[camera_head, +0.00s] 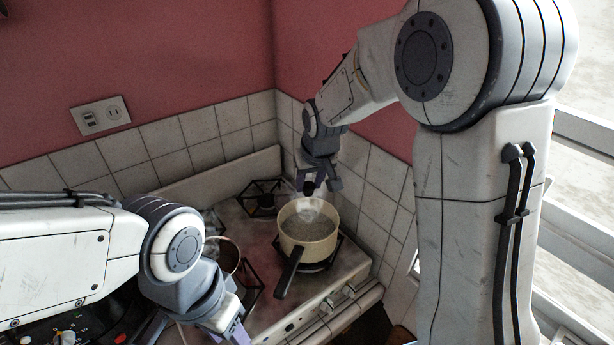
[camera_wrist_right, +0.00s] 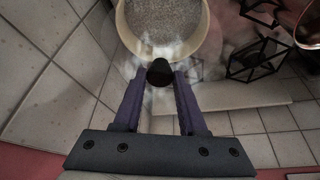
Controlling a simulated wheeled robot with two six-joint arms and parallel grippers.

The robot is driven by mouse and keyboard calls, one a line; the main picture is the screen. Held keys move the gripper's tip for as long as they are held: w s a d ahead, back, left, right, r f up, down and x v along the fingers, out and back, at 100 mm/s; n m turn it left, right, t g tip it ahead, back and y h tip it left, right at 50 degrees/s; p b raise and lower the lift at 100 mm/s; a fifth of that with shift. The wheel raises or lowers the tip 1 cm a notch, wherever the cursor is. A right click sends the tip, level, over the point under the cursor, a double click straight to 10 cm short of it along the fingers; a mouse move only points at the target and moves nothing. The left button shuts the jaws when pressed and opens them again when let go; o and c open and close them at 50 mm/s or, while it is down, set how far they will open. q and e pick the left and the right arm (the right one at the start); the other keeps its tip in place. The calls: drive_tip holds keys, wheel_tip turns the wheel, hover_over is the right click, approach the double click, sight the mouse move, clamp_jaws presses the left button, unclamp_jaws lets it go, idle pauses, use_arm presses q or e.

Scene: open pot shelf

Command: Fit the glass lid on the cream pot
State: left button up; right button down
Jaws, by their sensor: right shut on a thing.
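The cream pot (camera_head: 308,232) stands on a stove burner with its black handle (camera_head: 289,272) towards the front left. Its rim and grey speckled inside show at the top of the right wrist view (camera_wrist_right: 165,20). My right gripper (camera_head: 318,180) is above the pot's back rim, shut on a black knob (camera_wrist_right: 159,72), which I take to be the glass lid's. The clear glass itself is hard to make out; only pale, hazy patches show around the knob and over the pot's back part. My left gripper (camera_head: 233,326) is low at the front left, away from the pot; its jaw gap is unclear.
A copper-coloured pan (camera_head: 222,254) sits left of the pot, partly behind my left arm. An empty black burner grate (camera_head: 263,196) is at the back left. Tiled walls (camera_head: 205,140) close in the corner behind and right of the stove. Knobs (camera_head: 338,299) line the stove's front edge.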

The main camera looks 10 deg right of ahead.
sight(311, 200)
drive_tip(key=shift+w+f+b, duration=0.1)
drive_tip(key=shift+f+b, duration=0.5)
drive_tip(key=shift+f, duration=0.25)
drive_tip(key=shift+f+b, duration=1.8)
drive_tip(key=shift+f, duration=0.5)
drive_tip(key=shift+f, duration=0.35)
drive_tip(key=shift+c, duration=1.9)
unclamp_jaws()
drive_tip(key=shift+b, duration=0.3)
drive_tip(key=b+v, duration=0.2)
drive_tip(key=v, duration=0.8)
drive_tip(key=shift+r, duration=0.25)
